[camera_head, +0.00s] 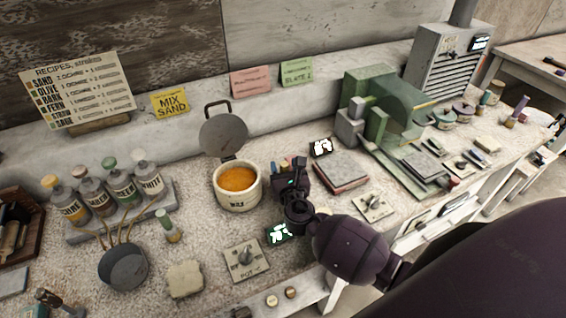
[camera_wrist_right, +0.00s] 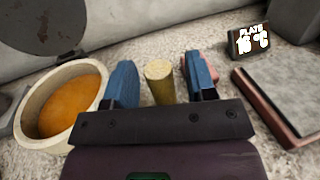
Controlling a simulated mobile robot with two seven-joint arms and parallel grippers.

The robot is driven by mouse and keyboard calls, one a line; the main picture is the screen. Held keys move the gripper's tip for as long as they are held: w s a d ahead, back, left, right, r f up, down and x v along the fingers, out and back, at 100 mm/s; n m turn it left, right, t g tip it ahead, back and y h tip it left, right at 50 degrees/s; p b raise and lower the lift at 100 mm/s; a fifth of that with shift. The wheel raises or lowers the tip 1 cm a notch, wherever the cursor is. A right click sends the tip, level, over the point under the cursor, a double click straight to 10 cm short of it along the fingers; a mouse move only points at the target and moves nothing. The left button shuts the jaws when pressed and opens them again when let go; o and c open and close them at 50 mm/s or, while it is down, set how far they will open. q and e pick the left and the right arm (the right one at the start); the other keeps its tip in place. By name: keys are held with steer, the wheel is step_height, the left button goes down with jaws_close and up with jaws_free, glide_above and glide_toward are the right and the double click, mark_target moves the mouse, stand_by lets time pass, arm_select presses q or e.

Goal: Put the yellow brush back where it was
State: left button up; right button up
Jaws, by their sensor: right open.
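My right gripper (camera_head: 287,167) is over the bench just right of the cream pot. In the right wrist view its two blue fingers (camera_wrist_right: 161,80) stand apart, open. A short yellow-tan cylinder (camera_wrist_right: 160,84) shows between the fingers, with visible gaps on both sides; it looks like the yellow brush's handle, but its bristles and lower end are hidden. I cannot pick the brush out in the head view. My left gripper is not in view.
The cream pot (camera_head: 238,201) of orange liquid stands left of the gripper, also in the wrist view (camera_wrist_right: 83,72). A red-edged slab (camera_head: 341,173) and lit display (camera_head: 321,147) are to the right.

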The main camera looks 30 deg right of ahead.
steer(key=v, duration=1)
stand_by(0.3)
